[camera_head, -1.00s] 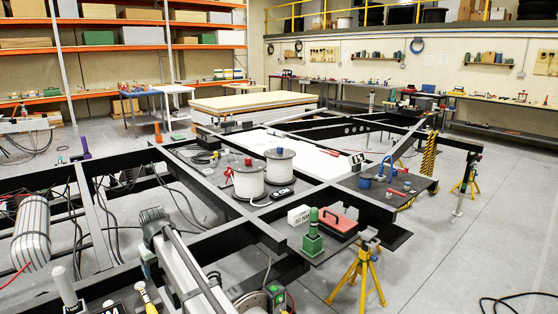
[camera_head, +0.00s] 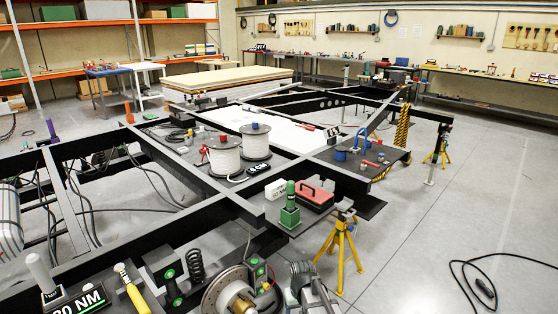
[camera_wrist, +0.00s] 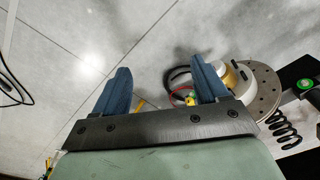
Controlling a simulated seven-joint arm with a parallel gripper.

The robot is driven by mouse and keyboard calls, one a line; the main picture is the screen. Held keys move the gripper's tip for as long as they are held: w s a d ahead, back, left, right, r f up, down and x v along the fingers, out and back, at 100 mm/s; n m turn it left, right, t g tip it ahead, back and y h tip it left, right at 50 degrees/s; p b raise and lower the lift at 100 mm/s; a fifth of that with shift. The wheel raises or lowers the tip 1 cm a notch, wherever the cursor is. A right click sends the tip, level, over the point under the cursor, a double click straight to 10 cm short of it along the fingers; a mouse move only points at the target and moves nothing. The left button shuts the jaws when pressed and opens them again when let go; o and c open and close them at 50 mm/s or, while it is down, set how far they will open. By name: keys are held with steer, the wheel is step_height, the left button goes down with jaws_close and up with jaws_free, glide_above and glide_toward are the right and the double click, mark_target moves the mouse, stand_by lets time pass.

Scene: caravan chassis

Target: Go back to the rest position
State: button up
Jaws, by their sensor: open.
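My gripper (camera_wrist: 161,65) shows in the wrist view with its two blue fingers spread wide. The gap between the fingertips holds nothing, and the grey floor lies beyond it. The brake disc (camera_wrist: 265,88) with its gold hub (camera_wrist: 233,76) is to the right of the right finger, in the background. A red cable loop and a small yellow part show beside the right finger, partly hidden by it. I cannot make out my fingers in the head view.
In the head view, the black chassis frame (camera_head: 165,233) crosses the middle. The brake disc (camera_head: 224,292) and coil spring (camera_head: 195,263) are at the bottom. A yellow stand (camera_head: 341,247) is right of them. Open floor (camera_head: 430,230) lies on the right, with a black cable (camera_head: 470,284).

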steer(key=s+d+f+m, duration=0.2)
steer(key=s+d+f, duration=0.1)
steer(key=s+d, duration=0.65)
steer(key=s+f+g, duration=0.3)
steer(key=s+f, duration=0.7)
steer(key=s, duration=0.4)
steer(key=s+f+g, duration=0.4)
steer(key=s+f, duration=0.7)
steer(key=s, duration=0.3)
steer(key=shift+s+d, duration=0.4)
steer(key=shift+d, duration=0.05)
